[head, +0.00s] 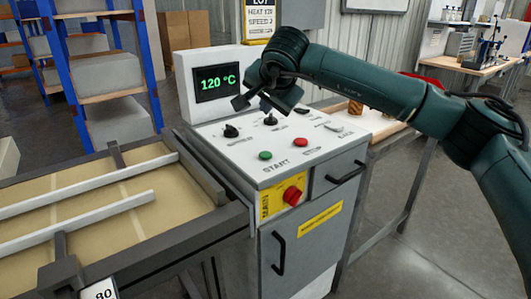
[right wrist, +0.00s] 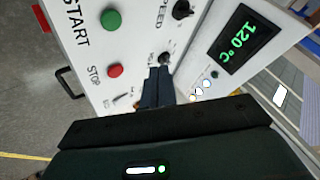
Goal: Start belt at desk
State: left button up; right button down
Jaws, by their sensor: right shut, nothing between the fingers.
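The control desk (head: 330,190) has a sloped white panel with a green START button (head: 265,155), a red STOP button (head: 302,141) and black knobs (head: 231,131). Its display (head: 215,82) reads 120 °C. The tan belt (head: 100,215) with pale rails lies to the left. My right gripper (head: 252,104) is shut and empty above the back of the panel, behind the START button. In the right wrist view its fingertips (right wrist: 158,70) point at a black knob (right wrist: 165,59); I cannot tell if they touch. START (right wrist: 111,19) and STOP (right wrist: 115,71) show there too. My left gripper is out of view.
A red mushroom knob (head: 292,195) on a yellow plate sits on the desk's front. A sign (head: 260,20) behind reads LOT, HEAT 120, SPEED 2. Blue shelving (head: 62,65) stands at back left. A table (head: 385,145) adjoins on the right; floor at right front is clear.

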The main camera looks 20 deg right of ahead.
jog(key=b, duration=0.5)
send_over(266, 156)
notch_tip(266, 156, down, 8)
jog(key=shift+r, duration=0.2)
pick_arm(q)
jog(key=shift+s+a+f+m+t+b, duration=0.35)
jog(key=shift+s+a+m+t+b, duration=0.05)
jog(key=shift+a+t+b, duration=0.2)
pick_arm(e)
jog(key=shift+f, duration=0.65)
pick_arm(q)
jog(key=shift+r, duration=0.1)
pick_arm(e)
jog(key=shift+f, duration=0.1)
dwell(0.6)
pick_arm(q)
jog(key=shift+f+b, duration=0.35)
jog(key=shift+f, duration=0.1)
pick_arm(e)
jog(key=shift+f, duration=0.3)
